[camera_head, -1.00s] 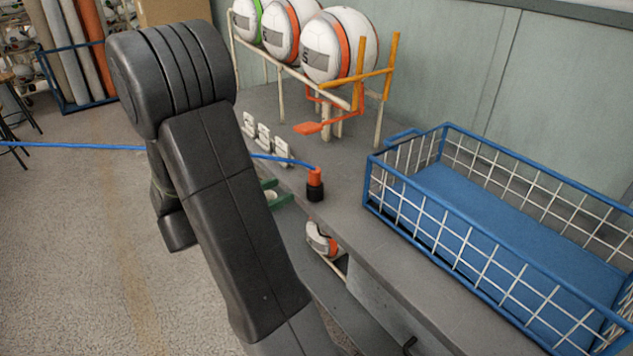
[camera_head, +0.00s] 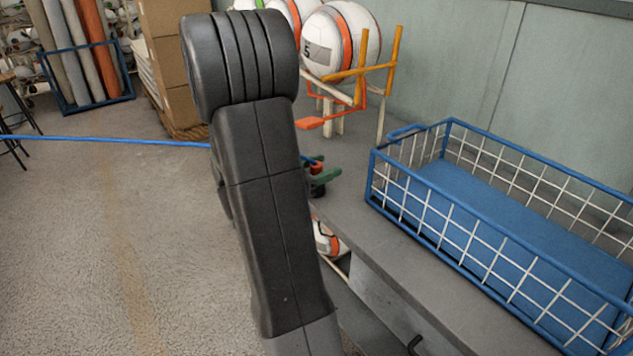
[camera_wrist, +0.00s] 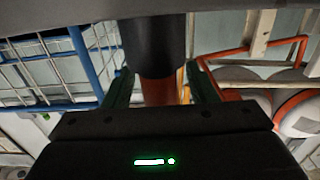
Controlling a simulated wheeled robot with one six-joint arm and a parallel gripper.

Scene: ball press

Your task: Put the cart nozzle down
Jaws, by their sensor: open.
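The cart nozzle (camera_head: 315,169) is an orange and black piece on the grey bench's near edge, partly hidden behind my arm in the head view. A blue hose runs to it from the left. In the wrist view the nozzle (camera_wrist: 152,45) shows as a black cylinder with an orange part, between my green fingers. My gripper (camera_head: 323,181) is at the nozzle. In the wrist view my gripper (camera_wrist: 158,68) is open, with one finger on each side of the nozzle and visible gaps. The nozzle's lower end is mostly hidden in the head view.
A blue wire basket (camera_head: 500,235) stands on the bench to the right. White balls (camera_head: 340,45) rest on a rack behind, with an orange lever (camera_head: 310,123) at its front. Another ball (camera_head: 326,240) lies below the bench edge. Open floor (camera_head: 130,250) is at left.

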